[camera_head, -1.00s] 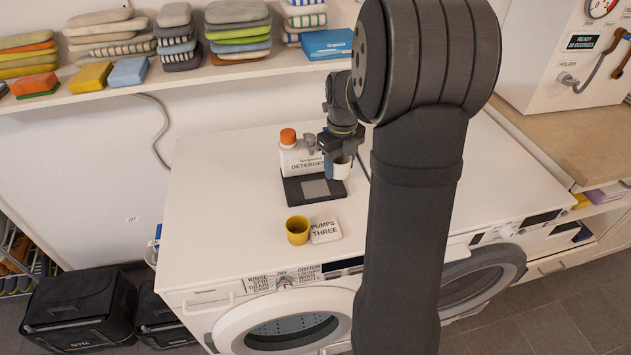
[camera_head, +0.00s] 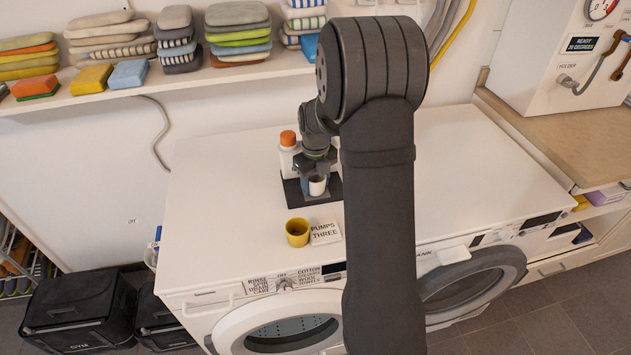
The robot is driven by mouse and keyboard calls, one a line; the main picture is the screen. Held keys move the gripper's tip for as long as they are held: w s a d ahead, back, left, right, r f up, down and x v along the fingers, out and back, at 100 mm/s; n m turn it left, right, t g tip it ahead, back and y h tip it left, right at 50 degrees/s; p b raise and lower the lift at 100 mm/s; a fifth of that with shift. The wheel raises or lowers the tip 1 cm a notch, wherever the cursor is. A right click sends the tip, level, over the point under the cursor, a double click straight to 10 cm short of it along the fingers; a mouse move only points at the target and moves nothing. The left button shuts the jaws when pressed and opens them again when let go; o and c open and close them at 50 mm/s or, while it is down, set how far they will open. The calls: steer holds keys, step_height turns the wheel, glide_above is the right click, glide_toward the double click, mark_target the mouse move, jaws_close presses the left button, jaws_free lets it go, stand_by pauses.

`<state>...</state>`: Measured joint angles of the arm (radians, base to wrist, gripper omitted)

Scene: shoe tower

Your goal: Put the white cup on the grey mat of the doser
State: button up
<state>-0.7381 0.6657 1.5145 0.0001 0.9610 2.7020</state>
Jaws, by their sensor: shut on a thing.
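The white cup (camera_head: 317,187) is in my gripper (camera_head: 317,178), upright, over the black base of the doser. My gripper is shut on the cup, with the fingers around its sides. The doser (camera_head: 288,150) is a white detergent bottle with an orange cap, standing at the back of its black base (camera_head: 293,194).
A yellow cup (camera_head: 297,231) and a white card (camera_head: 325,233) reading "PUMPS THREE" stand in front of the base. The white machine top (camera_head: 225,205) is clear to the left. A shelf (camera_head: 200,82) of folded cloths runs along the wall behind.

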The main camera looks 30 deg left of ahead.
steer(key=shift+f, duration=0.1)
steer(key=o, duration=0.9)
steer(key=shift+o, duration=0.2)
step_height(320, 180, up, 12)
steer(key=shift+f, duration=4.05)
steer(key=shift+f, duration=0.1)
